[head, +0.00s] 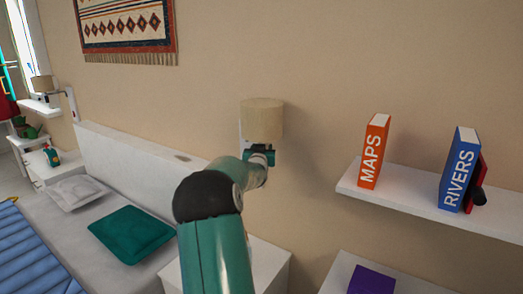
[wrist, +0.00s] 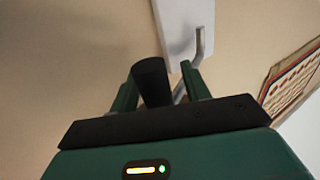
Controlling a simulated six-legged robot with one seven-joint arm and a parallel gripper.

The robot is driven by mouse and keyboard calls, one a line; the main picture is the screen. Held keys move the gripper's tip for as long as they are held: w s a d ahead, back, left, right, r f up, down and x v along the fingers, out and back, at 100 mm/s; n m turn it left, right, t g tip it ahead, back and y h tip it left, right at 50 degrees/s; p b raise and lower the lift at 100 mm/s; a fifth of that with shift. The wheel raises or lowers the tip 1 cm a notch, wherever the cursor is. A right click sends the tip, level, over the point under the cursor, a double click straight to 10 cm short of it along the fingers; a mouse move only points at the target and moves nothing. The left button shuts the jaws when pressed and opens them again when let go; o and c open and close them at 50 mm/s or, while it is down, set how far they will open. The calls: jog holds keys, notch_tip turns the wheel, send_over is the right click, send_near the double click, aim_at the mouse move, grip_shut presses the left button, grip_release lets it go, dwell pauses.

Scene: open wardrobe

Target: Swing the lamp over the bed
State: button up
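The lamp (head: 262,121) with a beige shade is on the wall, right of the bed (head: 110,165). My gripper (head: 260,152) is just under the shade in the head view and partly hides the lamp's lower part. In the wrist view my gripper (wrist: 160,72) has its two green fingers apart. A black cylinder (wrist: 152,85) stands between them, with a gap to the right finger. A bent grey lamp arm (wrist: 198,48) runs down from a white wall plate (wrist: 184,22) and passes behind the right finger. I cannot tell whether either finger touches it.
A shelf (head: 430,205) at right holds an orange book (head: 374,152), a blue book (head: 459,170) and a red item. A white bedside cabinet (head: 268,262) stands below the lamp. A green pillow (head: 132,234) lies on the bed. Another lamp (head: 43,84) is at far left.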

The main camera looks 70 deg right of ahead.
jog(key=v, duration=1.4)
jog(key=shift+w, duration=0.1)
jog(key=w+a+n+t+y, duration=0.2)
jog(key=w+a+y, duration=0.25)
jog(key=a, duration=0.65)
jog(key=w+a+n+t+y, duration=0.1)
jog(key=w+a+n+y, duration=0.3)
jog(key=a, duration=0.7)
jog(key=w+a+t+y, duration=0.25)
jog(key=w+a, duration=0.35)
jog(key=a, duration=0.5)
jog(key=s+a+f+n+g+y, duration=0.1)
jog(key=s+a+n+y, duration=0.1)
jog(key=a, duration=0.6)
jog(key=s+a+n+g+y, duration=0.1)
jog(key=s+a+n+y, duration=0.15)
jog(key=a, duration=0.65)
jog(key=s+a+f+n+g+y, duration=0.1)
jog(key=s+a+f+n+g, duration=0.2)
jog(key=s+a, duration=0.7)
jog(key=shift+s+a+n+y, duration=0.4)
jog(key=shift+a+n, duration=0.15)
jog(key=shift+a, duration=0.1)
jog(key=shift+g, duration=0.25)
